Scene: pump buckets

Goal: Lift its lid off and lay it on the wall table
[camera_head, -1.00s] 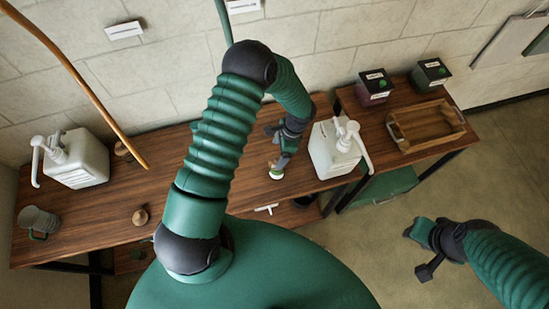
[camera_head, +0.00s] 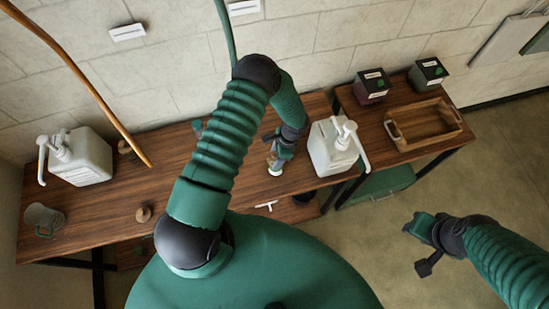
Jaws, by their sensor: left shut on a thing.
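My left gripper (camera_head: 274,160) is over the long wooden wall table (camera_head: 110,190), just left of a white pump container (camera_head: 330,150). It is shut on a small pale piece (camera_head: 275,171), mostly hidden by the fingers; I cannot tell whether this is a lid or whether it touches the table. Another white pump container (camera_head: 82,160) stands at the table's left end. My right gripper (camera_head: 424,246) is open and empty over the floor at the right.
A mug (camera_head: 43,217), wooden knob (camera_head: 143,214) and white T-shaped piece (camera_head: 267,206) are on or by the long table.

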